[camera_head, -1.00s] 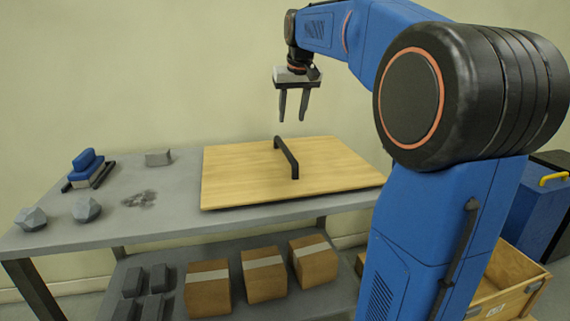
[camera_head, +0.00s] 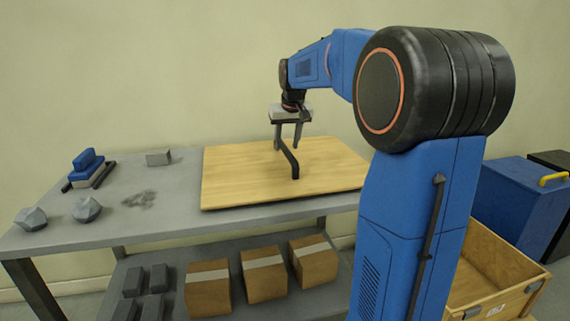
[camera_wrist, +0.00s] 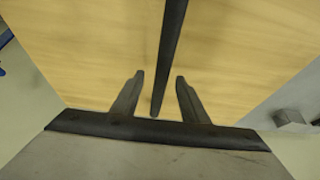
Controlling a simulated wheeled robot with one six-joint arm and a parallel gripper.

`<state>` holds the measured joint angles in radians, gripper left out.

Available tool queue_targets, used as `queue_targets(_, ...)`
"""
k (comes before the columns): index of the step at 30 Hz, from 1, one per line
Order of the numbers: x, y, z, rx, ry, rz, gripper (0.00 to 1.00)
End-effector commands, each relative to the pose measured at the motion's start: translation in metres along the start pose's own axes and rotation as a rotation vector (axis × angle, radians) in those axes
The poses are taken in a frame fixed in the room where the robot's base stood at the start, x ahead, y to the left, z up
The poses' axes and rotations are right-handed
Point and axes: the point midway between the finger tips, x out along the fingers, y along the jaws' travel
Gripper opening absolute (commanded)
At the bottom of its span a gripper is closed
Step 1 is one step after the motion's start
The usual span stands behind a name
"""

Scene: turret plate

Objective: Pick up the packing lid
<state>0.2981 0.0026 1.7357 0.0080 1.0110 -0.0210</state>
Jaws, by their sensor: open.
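The packing lid (camera_head: 240,180) is a flat, light wooden board lying on the grey workbench, with a black bar handle (camera_head: 290,162) standing up across its middle. In the wrist view the lid (camera_wrist: 90,50) fills most of the picture, and the handle (camera_wrist: 170,50) runs down towards the space between my fingers. My gripper (camera_head: 287,147) is open and empty, pointing down at the far end of the handle. In the wrist view its two fingertips (camera_wrist: 160,76) are apart, one on each side of the handle's line. I cannot tell whether they touch it.
On the bench's left are grey stones (camera_head: 87,209), a blue-topped block (camera_head: 87,165) and a grey block (camera_head: 158,157). Cardboard boxes (camera_head: 264,280) sit on the lower shelf. A wooden crate (camera_head: 490,270) and a blue bin (camera_head: 520,205) stand at right.

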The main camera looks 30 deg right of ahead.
Motion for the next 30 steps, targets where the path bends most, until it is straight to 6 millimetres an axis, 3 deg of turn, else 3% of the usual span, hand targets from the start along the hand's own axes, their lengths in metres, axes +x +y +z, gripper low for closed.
queue_targets(7, 0.033, -0.003, -0.001, 0.000, -0.002, 0.000, 0.40)
queue_targets(15, 0.036, -0.003, -0.002, 0.000, 0.000, 0.000, 0.40)
queue_targets(20, 0.036, -0.003, -0.002, 0.000, 0.000, 0.000, 0.02)
queue_targets(30, 0.036, -0.003, -0.002, 0.000, 0.000, 0.000, 0.00)
